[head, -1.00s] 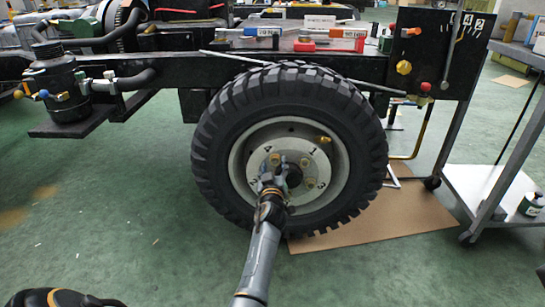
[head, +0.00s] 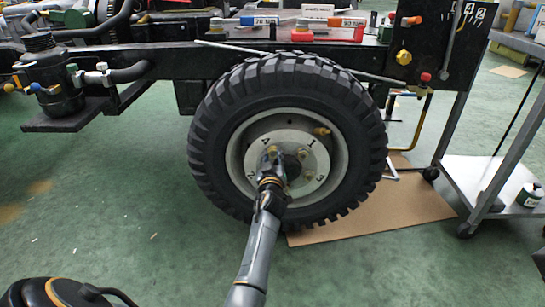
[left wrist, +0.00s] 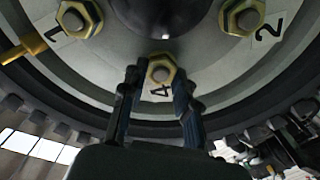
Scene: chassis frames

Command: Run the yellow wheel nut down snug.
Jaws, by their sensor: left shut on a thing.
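The wheel's pale hub plate (head: 287,142) bears number labels and several yellow hex nuts. In the left wrist view, the yellow wheel nut (left wrist: 161,69) beside label 4 sits on its stud between the fingers of my left gripper (left wrist: 158,82). The gripper is shut on this nut. In the head view my left gripper (head: 271,160) reaches the upper left of the hub plate and partly covers it. Nuts by label 1 (left wrist: 75,19) and label 2 (left wrist: 243,17) show in the wrist view. My right gripper is not in view.
The black tire (head: 215,140) surrounds the hub, under the dark chassis rail (head: 170,65). A yellow valve-like part (head: 321,131) sticks out at the rim. A metal cart (head: 485,170) stands at right. Brown cardboard (head: 400,208) lies under the wheel; green floor is open at left.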

